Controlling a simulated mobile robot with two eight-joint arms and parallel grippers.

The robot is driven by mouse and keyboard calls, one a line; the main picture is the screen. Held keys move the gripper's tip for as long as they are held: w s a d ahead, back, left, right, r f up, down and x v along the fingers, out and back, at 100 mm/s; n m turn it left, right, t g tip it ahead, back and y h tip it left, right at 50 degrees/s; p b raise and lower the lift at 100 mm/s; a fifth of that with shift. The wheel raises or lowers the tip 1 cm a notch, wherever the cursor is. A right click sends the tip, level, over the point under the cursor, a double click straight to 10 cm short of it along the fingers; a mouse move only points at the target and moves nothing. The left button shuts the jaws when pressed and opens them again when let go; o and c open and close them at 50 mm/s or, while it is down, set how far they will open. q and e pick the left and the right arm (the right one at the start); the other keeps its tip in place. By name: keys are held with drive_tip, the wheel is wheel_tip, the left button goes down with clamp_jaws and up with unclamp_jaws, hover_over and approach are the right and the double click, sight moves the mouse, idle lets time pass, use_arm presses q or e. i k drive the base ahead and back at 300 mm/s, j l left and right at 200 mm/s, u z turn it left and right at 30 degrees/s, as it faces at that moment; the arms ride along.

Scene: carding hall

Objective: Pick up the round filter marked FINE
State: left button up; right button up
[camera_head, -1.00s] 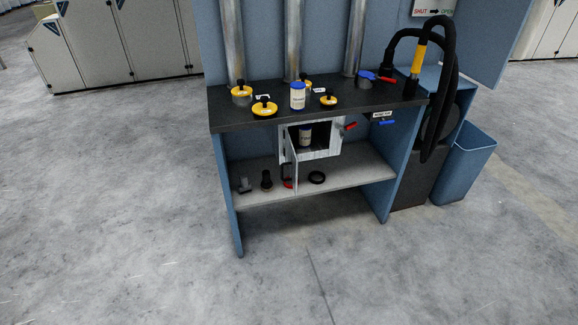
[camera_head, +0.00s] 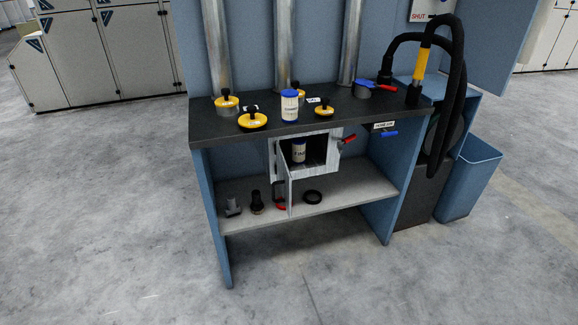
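One filter (camera_head: 289,107) stands upright on the dark bench top. Neither of my grippers is in view.
Yellow lids with black knobs (camera_head: 252,121) sit on the bench top (camera_head: 215,128). A lower shelf (camera_head: 345,190) holds small dark fittings and a black ring (camera_head: 313,197). A black hose (camera_head: 460,100) and blue bin (camera_head: 470,180) stand at right. The floor in front is clear.

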sight(299, 149)
drive_tip(key=i+l+u, duration=0.15)
drive_tip(key=i, duration=0.3)
drive_tip(key=i+l+u, duration=0.15)
drive_tip(key=i, duration=0.25)
drive_tip(key=i+l+u, duration=0.15)
drive_tip(key=i, duration=0.3)
